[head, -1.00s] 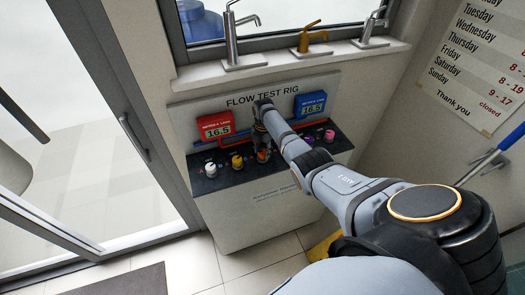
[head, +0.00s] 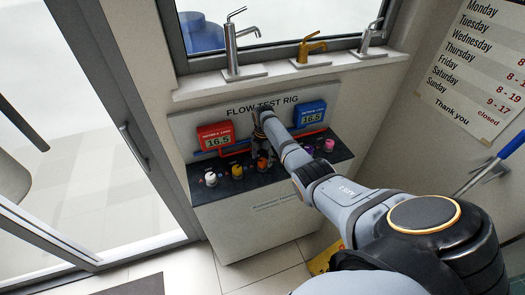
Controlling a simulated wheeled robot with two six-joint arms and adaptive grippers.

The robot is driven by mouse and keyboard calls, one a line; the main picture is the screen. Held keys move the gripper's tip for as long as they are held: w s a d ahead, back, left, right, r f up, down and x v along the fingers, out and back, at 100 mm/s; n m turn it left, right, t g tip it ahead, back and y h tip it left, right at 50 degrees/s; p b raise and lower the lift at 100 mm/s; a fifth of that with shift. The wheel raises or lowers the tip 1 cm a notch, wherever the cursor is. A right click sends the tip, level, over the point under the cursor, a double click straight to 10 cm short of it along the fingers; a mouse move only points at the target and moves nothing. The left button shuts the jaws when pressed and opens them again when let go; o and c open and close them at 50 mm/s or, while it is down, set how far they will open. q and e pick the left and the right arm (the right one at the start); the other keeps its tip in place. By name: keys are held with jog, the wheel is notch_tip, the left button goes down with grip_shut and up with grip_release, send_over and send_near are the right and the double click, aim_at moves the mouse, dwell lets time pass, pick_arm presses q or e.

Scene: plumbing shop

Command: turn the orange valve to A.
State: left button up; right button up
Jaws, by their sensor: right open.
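The orange valve (head: 262,164) is a small knob on the dark top of the flow test rig (head: 245,222), in the middle of a row of coloured knobs. My right gripper (head: 262,152) is open, pointing down right at the orange valve. Its fingers cover part of the knob, and I cannot tell whether they touch it. The valve's pointer and its A mark are too small or hidden to read. My left gripper is not in the head view.
White (head: 211,179), yellow (head: 237,171) and pink (head: 328,145) knobs stand along the row, with a purple one partly behind my arm. A red meter (head: 215,138) and a blue meter (head: 310,113) both read 16.5. Taps stand on the sill above.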

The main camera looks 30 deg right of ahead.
aim_at(263, 162)
notch_tip(263, 162, up, 11)
jog(key=shift+s+f, duration=0.15)
dwell(0.4)
